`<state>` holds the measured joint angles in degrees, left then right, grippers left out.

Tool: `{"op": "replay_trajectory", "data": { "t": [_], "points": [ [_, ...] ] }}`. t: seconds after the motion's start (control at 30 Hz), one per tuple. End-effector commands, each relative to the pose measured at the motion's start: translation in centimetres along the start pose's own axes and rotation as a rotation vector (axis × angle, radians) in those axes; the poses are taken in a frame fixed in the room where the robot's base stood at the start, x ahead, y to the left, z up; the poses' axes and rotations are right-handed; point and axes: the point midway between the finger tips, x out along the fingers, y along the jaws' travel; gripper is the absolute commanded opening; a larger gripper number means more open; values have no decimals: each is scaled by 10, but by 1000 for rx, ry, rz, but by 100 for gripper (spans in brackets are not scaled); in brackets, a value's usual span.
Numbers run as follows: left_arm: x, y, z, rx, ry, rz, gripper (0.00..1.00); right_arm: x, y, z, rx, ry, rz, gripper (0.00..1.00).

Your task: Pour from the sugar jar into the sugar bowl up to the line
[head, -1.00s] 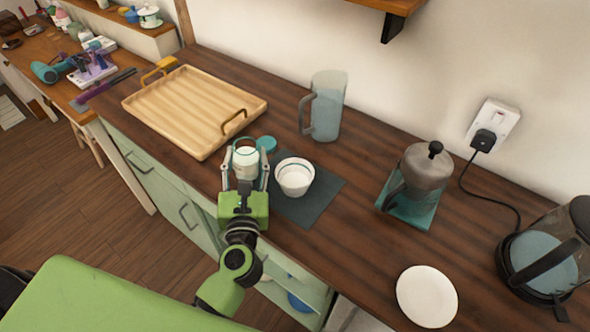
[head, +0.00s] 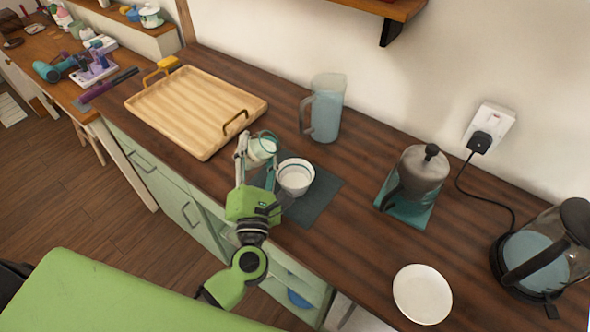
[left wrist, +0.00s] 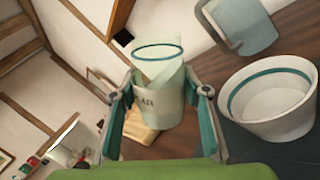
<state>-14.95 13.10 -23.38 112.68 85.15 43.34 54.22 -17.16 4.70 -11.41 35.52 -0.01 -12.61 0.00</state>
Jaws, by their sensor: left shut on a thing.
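My left gripper (head: 258,150) is shut on the sugar jar (head: 262,147), a whitish jar with a clear upper part and a teal rim ring. The jar is tilted to the right, toward the sugar bowl (head: 295,180), and is held just behind and left of it. In the left wrist view the jar (left wrist: 160,108) shows part of its lettering between the fingers. The white bowl (left wrist: 268,105) stands upright there, with a teal line around its inside and white inside below it. I cannot make out a falling stream. My right gripper is not in view.
The bowl stands on a dark mat (head: 318,195). A wooden tray (head: 190,105) lies to the left and a pitcher (head: 326,108) stands behind. Counter between bowl and plate is clear.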

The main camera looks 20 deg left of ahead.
Motion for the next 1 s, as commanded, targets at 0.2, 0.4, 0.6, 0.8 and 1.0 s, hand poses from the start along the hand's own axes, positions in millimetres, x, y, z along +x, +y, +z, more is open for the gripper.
{"op": "replay_trajectory", "data": {
  "t": [0.2,0.4,0.6,0.8,1.0],
  "points": [
    [0,0,-1,137,-40,2,11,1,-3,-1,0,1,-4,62],
    [1,1,-3,242,-68,2,11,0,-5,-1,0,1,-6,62],
    [1,1,-3,307,-84,3,11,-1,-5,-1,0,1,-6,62],
    [1,2,-4,346,-95,3,11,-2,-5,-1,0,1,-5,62],
    [1,1,-4,373,-102,3,11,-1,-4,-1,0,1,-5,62]
  ]
}}
